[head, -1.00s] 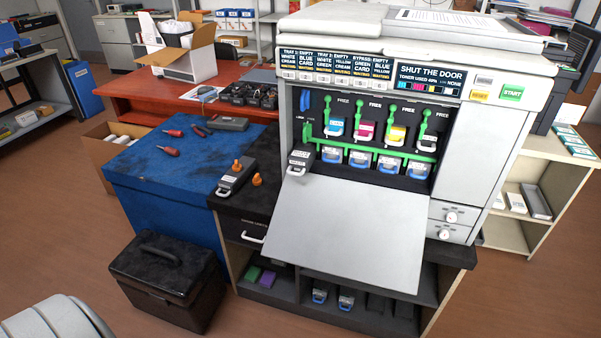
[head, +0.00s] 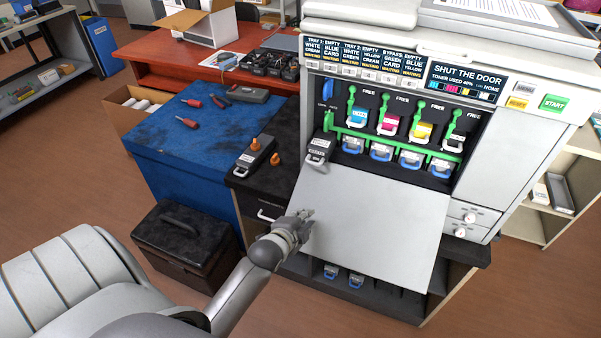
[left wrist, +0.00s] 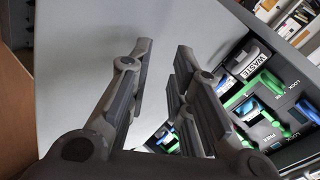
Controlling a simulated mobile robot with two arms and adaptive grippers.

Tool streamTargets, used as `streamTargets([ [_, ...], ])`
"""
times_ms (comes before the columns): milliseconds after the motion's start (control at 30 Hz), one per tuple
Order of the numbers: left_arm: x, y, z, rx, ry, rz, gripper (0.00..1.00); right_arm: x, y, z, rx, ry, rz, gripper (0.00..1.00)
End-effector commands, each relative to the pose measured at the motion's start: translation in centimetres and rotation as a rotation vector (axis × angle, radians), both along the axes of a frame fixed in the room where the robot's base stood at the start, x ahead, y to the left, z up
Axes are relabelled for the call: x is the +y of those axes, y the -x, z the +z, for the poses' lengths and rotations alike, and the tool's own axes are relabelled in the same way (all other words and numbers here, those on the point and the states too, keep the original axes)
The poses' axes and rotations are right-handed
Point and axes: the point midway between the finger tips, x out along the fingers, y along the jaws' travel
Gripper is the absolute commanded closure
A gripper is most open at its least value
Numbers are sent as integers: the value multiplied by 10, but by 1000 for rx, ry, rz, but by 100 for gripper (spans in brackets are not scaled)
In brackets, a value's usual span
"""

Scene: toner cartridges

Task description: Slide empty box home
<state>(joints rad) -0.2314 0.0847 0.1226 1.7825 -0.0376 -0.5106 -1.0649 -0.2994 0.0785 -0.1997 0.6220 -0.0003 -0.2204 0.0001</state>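A dark grey box (head: 319,151) with a pale handle and a white label sits at the left end of the open printer bay, its front standing out past the cartridge row. In the left wrist view this box (left wrist: 247,67) shows its WASTE label. A similar dark box (head: 253,157) with an orange knob lies on the black counter to the left. My left gripper (head: 304,214) is in front of the lowered door's left edge, below the box and apart from it. In the left wrist view its fingers (left wrist: 166,47) are spread and empty. My right gripper is out of view.
The lowered grey door (head: 375,215) lies below the bay. Green levers and several coloured cartridges (head: 388,122) fill the bay. A blue bench (head: 185,150) with screwdrivers and a black toolbox (head: 183,240) stand left. An orange cap (head: 276,159) stands on the counter.

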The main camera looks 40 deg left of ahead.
Motion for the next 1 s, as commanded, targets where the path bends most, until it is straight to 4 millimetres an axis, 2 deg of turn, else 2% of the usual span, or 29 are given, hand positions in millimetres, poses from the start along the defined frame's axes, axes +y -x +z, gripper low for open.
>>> streamTargets([
  [33, 10, -12, 22, -49, -71, -18, 80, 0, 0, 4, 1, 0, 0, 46],
  [100, 22, -23, 46, -103, -170, -40, 80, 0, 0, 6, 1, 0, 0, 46],
  [200, 34, -34, 71, -156, -282, -59, 80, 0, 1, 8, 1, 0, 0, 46],
  [300, 40, -39, 84, -183, -344, -67, 80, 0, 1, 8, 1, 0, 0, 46],
  [400, 43, -44, 86, -192, -364, -69, 80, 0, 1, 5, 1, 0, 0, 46],
  [567, 46, -58, 80, -192, -364, -69, 80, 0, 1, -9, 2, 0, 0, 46],
  [867, 57, -99, 67, -193, -362, -68, 80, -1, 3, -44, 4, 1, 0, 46],
  [1000, 61, -116, 66, -191, -364, -70, 80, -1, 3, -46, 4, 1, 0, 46],
])
